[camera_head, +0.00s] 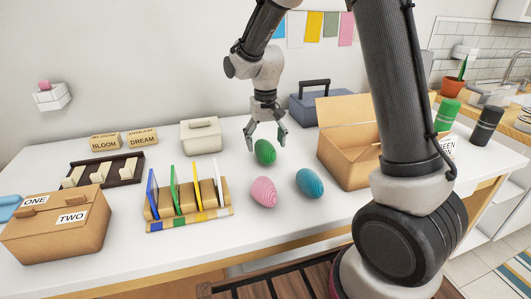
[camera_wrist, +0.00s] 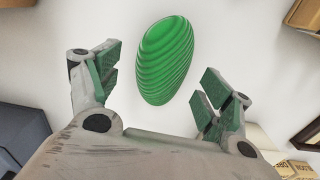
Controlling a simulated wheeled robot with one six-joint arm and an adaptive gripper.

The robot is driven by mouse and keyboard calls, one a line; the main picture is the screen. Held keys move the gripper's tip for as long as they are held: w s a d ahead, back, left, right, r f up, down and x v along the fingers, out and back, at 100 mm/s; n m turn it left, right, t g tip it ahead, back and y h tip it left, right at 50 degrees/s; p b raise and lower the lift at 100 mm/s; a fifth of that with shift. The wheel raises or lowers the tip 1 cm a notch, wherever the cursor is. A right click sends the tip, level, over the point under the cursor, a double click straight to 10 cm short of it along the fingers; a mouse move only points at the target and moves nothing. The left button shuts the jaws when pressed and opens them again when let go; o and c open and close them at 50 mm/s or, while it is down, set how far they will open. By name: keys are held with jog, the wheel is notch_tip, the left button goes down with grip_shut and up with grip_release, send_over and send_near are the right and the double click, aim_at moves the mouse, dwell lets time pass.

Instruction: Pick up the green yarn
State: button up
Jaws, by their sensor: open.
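The green yarn (camera_head: 265,152) is an egg-shaped ridged ball on the white table (camera_head: 235,250), below my gripper (camera_head: 266,138). In the wrist view, the green yarn (camera_wrist: 165,61) lies ahead of the gap between the fingertips of my gripper (camera_wrist: 158,78). My gripper is open and empty, pointing down, with green pads on its fingers. A pink yarn ball (camera_head: 263,191) and a blue yarn ball (camera_head: 310,183) lie nearer the table's front edge. I cannot tell the exact height of the fingertips above the table.
An open cardboard box (camera_head: 345,165) stands right of the yarn. A colourful rack (camera_head: 188,200) and a white lidded box (camera_head: 201,136) are to the left. A blue-grey toolbox (camera_head: 308,108) stands behind. A brown labelled box (camera_head: 58,232) sits at front left.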

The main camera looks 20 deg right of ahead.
aim_at(265, 143)
notch_tip(265, 143, down, 4)
jog(key=shift+r, duration=0.1)
jog(key=c, duration=1.1)
